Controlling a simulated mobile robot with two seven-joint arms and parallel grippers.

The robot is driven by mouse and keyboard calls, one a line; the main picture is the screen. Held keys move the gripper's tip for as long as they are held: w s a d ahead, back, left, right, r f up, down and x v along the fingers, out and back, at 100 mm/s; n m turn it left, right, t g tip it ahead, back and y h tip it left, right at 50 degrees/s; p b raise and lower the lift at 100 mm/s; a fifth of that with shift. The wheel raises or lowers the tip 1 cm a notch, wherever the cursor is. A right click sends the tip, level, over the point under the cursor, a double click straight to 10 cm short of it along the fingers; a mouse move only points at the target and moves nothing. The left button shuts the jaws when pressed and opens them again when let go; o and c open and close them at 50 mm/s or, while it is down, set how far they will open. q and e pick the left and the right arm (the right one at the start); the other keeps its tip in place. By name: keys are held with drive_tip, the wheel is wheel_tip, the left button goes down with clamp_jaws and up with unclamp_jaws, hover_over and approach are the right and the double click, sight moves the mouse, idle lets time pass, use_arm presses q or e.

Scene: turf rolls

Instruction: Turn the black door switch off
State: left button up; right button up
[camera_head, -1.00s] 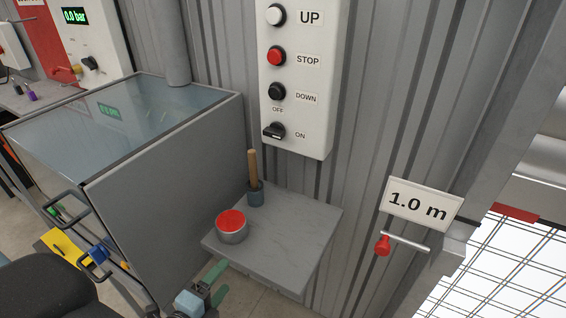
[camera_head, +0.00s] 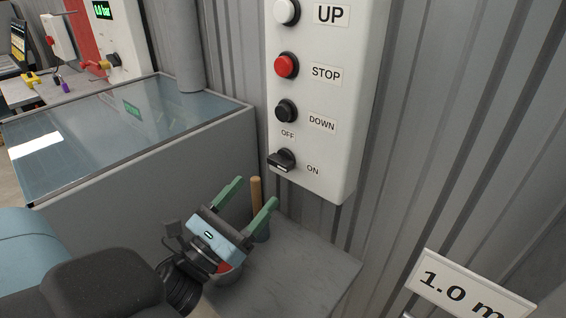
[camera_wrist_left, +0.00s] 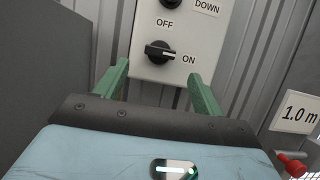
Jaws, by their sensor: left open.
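The black door switch (camera_head: 282,160) is a rotary knob low on the white control box (camera_head: 333,182), below the DOWN button. OFF is printed above it and ON to its right. In the left wrist view the switch (camera_wrist_left: 159,51) has its bar lying roughly crosswise, with a pale mark on the side toward ON. My left gripper (camera_head: 256,192) is open and empty, its green fingers pointing up toward the box. It is below the switch and apart from it. In the left wrist view the switch shows beyond and between the fingertips (camera_wrist_left: 158,71). My right gripper is not in view.
A glass-topped cabinet (camera_head: 110,130) stands left. A 1.0 m sign (camera_head: 465,290) is at lower right.

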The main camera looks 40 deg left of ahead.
sight(276, 167)
use_arm(q)
drive_tip(key=p+x, duration=0.2)
drive_tip(key=x, duration=0.4)
drive_tip(key=shift+r, duration=0.1)
drive_tip(key=shift+x, duration=0.8)
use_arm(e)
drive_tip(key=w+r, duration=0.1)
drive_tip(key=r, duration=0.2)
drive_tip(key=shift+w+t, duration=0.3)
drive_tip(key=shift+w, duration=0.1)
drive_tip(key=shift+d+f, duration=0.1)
use_arm(q)
drive_tip(key=c, duration=1)
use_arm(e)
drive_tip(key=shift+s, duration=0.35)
